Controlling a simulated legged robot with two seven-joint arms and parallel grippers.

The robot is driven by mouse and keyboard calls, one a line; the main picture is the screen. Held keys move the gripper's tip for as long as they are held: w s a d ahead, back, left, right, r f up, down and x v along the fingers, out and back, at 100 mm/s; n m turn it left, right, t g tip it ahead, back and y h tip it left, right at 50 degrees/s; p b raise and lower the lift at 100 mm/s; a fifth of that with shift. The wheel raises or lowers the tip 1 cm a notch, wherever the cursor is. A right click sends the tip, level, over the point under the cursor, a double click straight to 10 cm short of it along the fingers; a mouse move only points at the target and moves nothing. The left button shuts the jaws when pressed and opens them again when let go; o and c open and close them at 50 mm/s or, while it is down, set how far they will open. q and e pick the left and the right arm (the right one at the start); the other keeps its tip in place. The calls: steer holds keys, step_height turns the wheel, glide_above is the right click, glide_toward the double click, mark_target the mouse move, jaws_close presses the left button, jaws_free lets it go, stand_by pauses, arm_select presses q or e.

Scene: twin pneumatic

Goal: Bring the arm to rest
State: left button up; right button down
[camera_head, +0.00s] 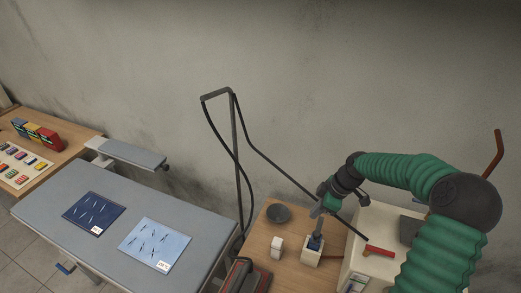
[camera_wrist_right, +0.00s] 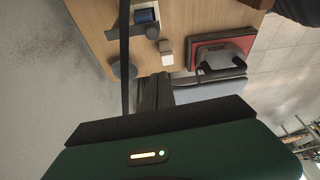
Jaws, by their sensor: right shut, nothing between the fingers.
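My right arm, in ribbed green sleeves, comes in from the right in the head view and bends down to the left. My right gripper (camera_head: 317,211) is above the small wooden table, over a blue item in a pale holder. In the right wrist view its dark fingers (camera_wrist_right: 155,90) are together with nothing seen between them. My left gripper is in neither view.
The wooden table (camera_head: 262,235) carries a dark round dish (camera_head: 279,213), a white block (camera_head: 277,245), the blue item (camera_head: 314,243) and a red-and-grey device (camera_head: 247,275). A thin dark stand (camera_head: 237,150) rises behind. A padded grey bench (camera_head: 60,200) lies left.

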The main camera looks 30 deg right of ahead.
steer(key=s+a+f+m+h+b, duration=0.1)
steer(key=s+a+f+m+b, duration=0.1)
steer(key=a, duration=0.6)
steer(key=s+a+f+m+h+b, duration=0.1)
steer(key=s+a+f+m+b, duration=0.2)
steer(key=s+a, duration=0.2)
steer(key=s+a+f+m+b, duration=0.2)
steer(key=s+a+m+b, duration=0.1)
steer(key=a, duration=0.8)
steer(key=shift+s+a+f+m+h+b, duration=0.2)
steer(key=shift+s+a+m+h+b, duration=0.1)
steer(key=shift+s+h+b, duration=0.15)
